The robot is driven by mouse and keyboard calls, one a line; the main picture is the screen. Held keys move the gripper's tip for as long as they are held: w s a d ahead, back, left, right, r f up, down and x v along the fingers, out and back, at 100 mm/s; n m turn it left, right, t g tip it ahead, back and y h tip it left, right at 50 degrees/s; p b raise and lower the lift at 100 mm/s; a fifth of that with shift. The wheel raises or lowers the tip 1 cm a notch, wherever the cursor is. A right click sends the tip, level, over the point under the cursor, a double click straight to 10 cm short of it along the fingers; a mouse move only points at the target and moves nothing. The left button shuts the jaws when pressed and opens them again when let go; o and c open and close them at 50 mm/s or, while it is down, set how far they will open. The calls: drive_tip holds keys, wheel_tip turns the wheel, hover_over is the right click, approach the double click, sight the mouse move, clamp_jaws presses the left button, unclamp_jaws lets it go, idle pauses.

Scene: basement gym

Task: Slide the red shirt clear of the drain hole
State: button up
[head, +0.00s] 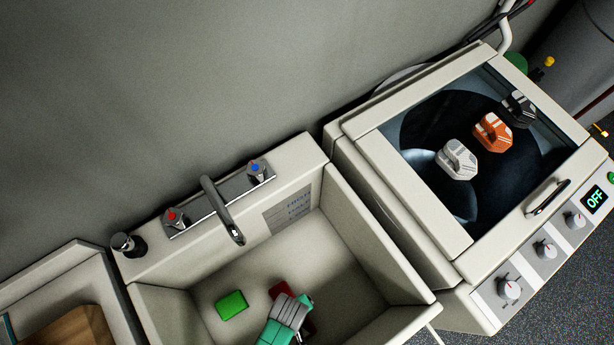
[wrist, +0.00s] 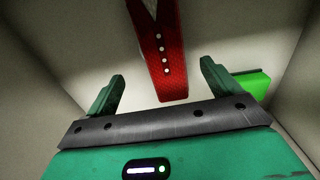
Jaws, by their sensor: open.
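The red shirt (wrist: 172,70) lies on the floor of the sink, long and narrow in the wrist view, with a row of pale dots down its middle. In the head view the shirt (head: 279,289) is partly covered by my gripper (head: 289,315). In the wrist view my green gripper (wrist: 162,72) is open, with its two fingers apart and nothing held. The near end of the shirt shows between the fingers; I cannot tell whether they touch it. The drain hole is not visible in either view.
A green block (head: 232,305) lies in the sink left of the shirt. Sink walls (head: 375,250) surround the gripper, and a curved faucet (head: 222,208) overhangs the back. A washer (head: 420,215) stands right, with grey, orange and black objects on its glass lid.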

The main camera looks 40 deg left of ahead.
drive_tip(key=shift+s+f, duration=0.15)
drive_tip(key=shift+f, duration=0.25)
drive_tip(key=shift+s+r, duration=0.1)
wheel_tip(320, 180, down, 8)
drive_tip(key=shift+r+b, duration=0.1)
drive_tip(key=shift+b, duration=0.8)
drive_tip(key=shift+c, duration=0.4)
drive_tip(key=c, duration=1.1)
drive_tip(key=shift+o, duration=0.2)
